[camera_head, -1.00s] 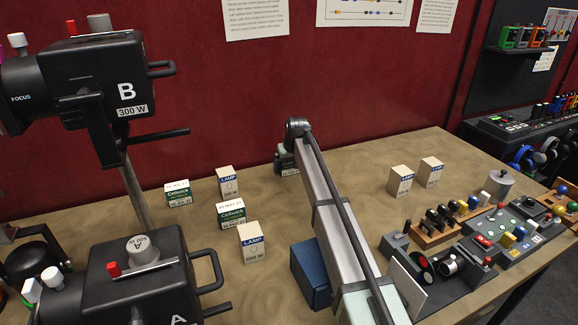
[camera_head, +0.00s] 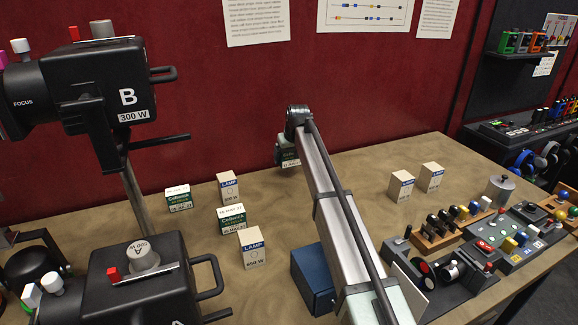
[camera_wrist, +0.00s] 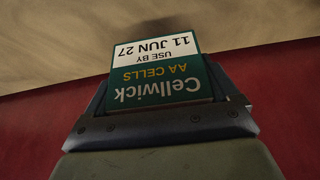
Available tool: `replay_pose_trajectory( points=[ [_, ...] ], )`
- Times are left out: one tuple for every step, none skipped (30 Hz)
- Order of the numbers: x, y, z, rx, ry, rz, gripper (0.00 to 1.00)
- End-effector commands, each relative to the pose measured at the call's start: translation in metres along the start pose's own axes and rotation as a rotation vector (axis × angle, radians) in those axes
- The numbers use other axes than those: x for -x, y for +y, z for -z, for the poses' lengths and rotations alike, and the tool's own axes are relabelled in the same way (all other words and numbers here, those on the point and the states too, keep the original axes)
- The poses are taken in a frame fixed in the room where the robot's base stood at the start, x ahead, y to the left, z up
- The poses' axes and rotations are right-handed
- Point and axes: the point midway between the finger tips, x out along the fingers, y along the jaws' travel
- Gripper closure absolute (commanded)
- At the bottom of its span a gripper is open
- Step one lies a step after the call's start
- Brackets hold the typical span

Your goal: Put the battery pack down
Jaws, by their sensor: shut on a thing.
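My gripper (camera_wrist: 160,115) is shut on a green and white Cellwick AA battery pack (camera_wrist: 158,75). Its label reads "USE BY 11 JUN 27", upside down in the wrist view. In the head view the held pack (camera_head: 290,157) shows partly behind my arm, near the red back wall. It appears raised above the table; the gap under it is hard to judge. Two similar Cellwick packs stand on the table (camera_head: 290,225): a rear one (camera_head: 179,198) at left and a front one (camera_head: 232,219) between two lamp boxes.
A blue box (camera_head: 313,278) is beside my arm. Black lamps (camera_head: 140,280) fill the left; button panels (camera_head: 515,240) the right. Table between packs and arm is bare.

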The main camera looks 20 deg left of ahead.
Motion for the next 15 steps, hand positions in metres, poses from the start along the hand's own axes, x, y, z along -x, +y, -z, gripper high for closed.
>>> replay_pose_trajectory(
  points=[
    [0.009, 0.0, 0.005, 0.0, 0.003, -0.001, 0.51],
    [0.013, 0.0, 0.007, 0.0, 0.003, -0.001, 0.51],
    [0.019, 0.0, 0.009, 0.0, 0.003, -0.001, 0.51],
    [0.022, 0.0, 0.01, 0.0, 0.002, 0.0, 0.51],
    [0.025, 0.0, 0.011, 0.0, 0.001, 0.0, 0.51],
    [0.028, -0.001, 0.013, 0.001, 0.001, 0.0, 0.51],
    [0.031, -0.002, 0.014, 0.002, 0.001, 0.001, 0.51],
    [0.033, -0.004, 0.015, 0.004, 0.001, 0.001, 0.51],
    [0.035, -0.008, 0.017, 0.008, 0.002, 0.003, 0.51],
    [0.037, -0.012, 0.018, 0.012, 0.002, 0.005, 0.51],
    [0.04, -0.017, 0.019, 0.016, 0.002, 0.007, 0.51],
    [0.043, -0.025, 0.021, 0.024, 0.002, 0.01, 0.51],
    [0.046, -0.033, 0.02, 0.031, 0.002, 0.013, 0.51],
    [0.049, -0.041, 0.018, 0.038, 0.001, 0.016, 0.51],
    [0.054, -0.05, 0.012, 0.046, 0.001, 0.019, 0.51]
  ],
)
